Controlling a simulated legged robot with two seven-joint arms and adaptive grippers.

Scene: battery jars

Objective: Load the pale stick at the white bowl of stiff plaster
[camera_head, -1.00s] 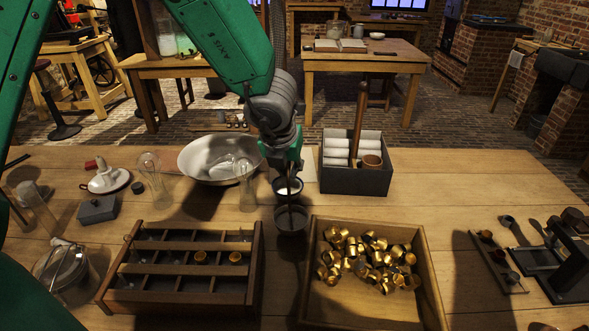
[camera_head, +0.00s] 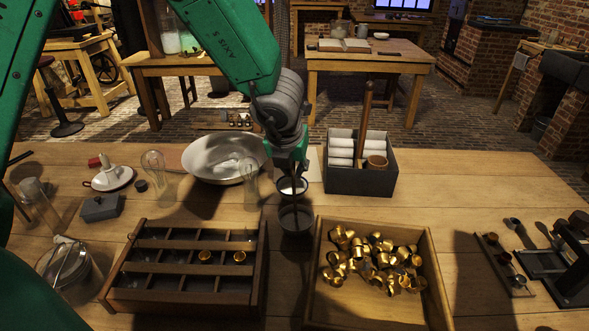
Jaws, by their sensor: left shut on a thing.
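My left gripper (camera_head: 290,165), at the end of the green arm, points down over the middle of the table. It is shut on a thin stick (camera_head: 294,201), which is hard to make out and runs down toward two small bowls. The white bowl (camera_head: 301,189), with a pale inside, is right under the gripper and partly hidden by it. A darker round bowl (camera_head: 296,222) stands just in front of it. I cannot tell whether the stick's tip touches either bowl. My right gripper is not in view.
A wide metal basin (camera_head: 205,150) and clear glass pieces stand left of the gripper. A dark box (camera_head: 361,182) of white rolls is to the right. A divided wooden rack (camera_head: 135,291) and a tray (camera_head: 432,275) of brass caps lie in front. The table's right middle is clear.

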